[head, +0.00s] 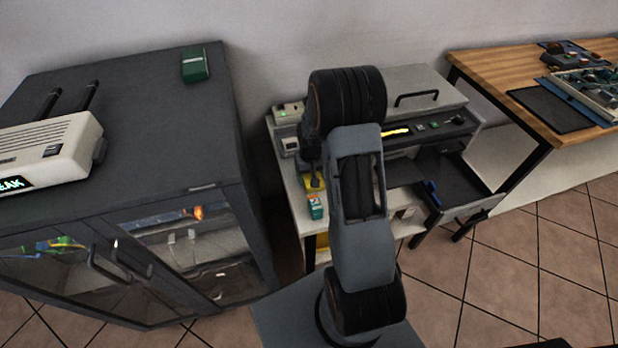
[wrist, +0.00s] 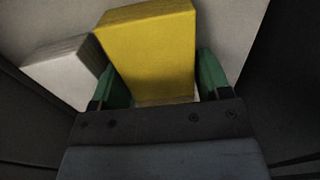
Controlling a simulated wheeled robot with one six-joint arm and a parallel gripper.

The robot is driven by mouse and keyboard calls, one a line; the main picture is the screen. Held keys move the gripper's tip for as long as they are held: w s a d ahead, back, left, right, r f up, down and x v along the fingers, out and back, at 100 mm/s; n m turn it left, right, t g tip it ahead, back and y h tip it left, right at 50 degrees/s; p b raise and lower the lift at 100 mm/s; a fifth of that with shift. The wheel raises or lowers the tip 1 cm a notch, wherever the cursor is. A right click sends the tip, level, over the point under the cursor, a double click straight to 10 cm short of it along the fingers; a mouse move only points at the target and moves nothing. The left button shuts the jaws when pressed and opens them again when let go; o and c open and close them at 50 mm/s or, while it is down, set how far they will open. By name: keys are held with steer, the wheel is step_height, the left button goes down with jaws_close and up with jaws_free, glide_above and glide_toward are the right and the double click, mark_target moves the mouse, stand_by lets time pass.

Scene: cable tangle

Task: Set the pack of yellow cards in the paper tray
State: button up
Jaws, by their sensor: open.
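The pack of yellow cards (wrist: 150,50) fills the middle of the wrist view as a yellow block. My gripper (wrist: 163,85) is open, with one green finger on each side of the pack; I cannot tell whether either touches it. My arm hides part of this area. A dark open tray (head: 458,180), which looks like the paper tray, sticks out at the printer's right front, with a small blue part at its left edge.
A pale block (wrist: 62,70) stands close left of the pack in the wrist view. The printer (head: 430,128) stands behind my arm. A dark cabinet (head: 140,130) is left, a wooden table (head: 490,65) right.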

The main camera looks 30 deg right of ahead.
steer(key=c, duration=0.7)
steer(key=shift+r, duration=0.15)
